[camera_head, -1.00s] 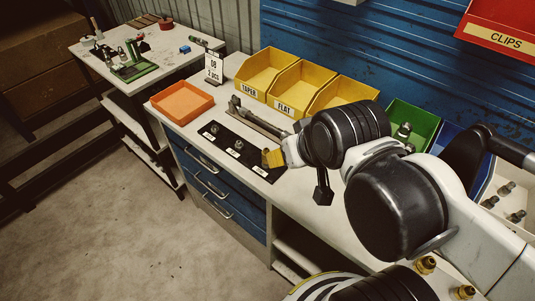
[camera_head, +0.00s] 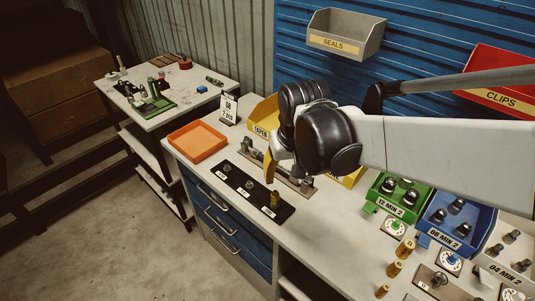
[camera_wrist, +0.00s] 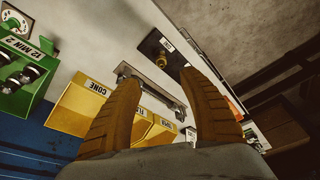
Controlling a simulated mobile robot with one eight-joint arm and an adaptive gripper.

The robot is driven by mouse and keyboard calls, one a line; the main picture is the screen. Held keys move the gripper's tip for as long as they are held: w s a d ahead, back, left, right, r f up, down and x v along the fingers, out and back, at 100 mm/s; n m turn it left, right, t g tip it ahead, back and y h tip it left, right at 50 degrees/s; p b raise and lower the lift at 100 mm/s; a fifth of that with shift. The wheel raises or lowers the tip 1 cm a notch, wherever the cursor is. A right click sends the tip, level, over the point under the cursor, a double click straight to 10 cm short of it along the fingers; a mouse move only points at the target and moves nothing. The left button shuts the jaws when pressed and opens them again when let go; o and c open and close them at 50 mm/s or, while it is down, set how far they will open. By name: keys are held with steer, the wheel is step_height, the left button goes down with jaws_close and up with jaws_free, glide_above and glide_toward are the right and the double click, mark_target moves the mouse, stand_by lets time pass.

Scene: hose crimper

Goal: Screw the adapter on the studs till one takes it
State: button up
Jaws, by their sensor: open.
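A black plate (camera_head: 238,180) with three labelled stud positions lies on the bench. Dark studs show at its far position (camera_head: 227,168) and middle position (camera_head: 249,185). A brass adapter (camera_head: 275,199) stands upright at the near position; it also shows in the wrist view (camera_wrist: 165,46). How far it is threaded I cannot tell. My gripper (camera_head: 269,178) is above the plate, apart from the adapter. In the wrist view its orange fingers (camera_wrist: 160,78) are spread with nothing held between them.
A metal rail fixture (camera_head: 292,178) lies behind the plate, with yellow bins (camera_wrist: 82,107) behind it. An orange tray (camera_head: 197,140) is at the left. Green (camera_head: 386,204) and blue (camera_head: 438,231) bins stand right. Several brass pieces (camera_head: 404,248) stand on the front right bench.

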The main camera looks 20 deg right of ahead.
mark_target(276, 192)
steer(key=w+f+g+p, duration=0.1)
steer(key=w+f, duration=0.1)
steer(key=w+f+g+p, duration=0.1)
steer(key=w+f+p, duration=0.1)
steer(key=w+f, duration=0.1)
steer(key=shift+w+f+m+g, duration=0.1)
steer(key=shift+w+m+g, duration=0.05)
steer(key=shift+m+g, duration=0.2)
steer(key=shift+w+f, duration=0.1)
steer(key=shift+f, duration=0.25)
step_height(276, 192, down, 11)
steer(key=b, duration=0.7)
steer(key=shift+b, duration=0.4)
steer(key=shift+r, duration=0.1)
jaws_close()
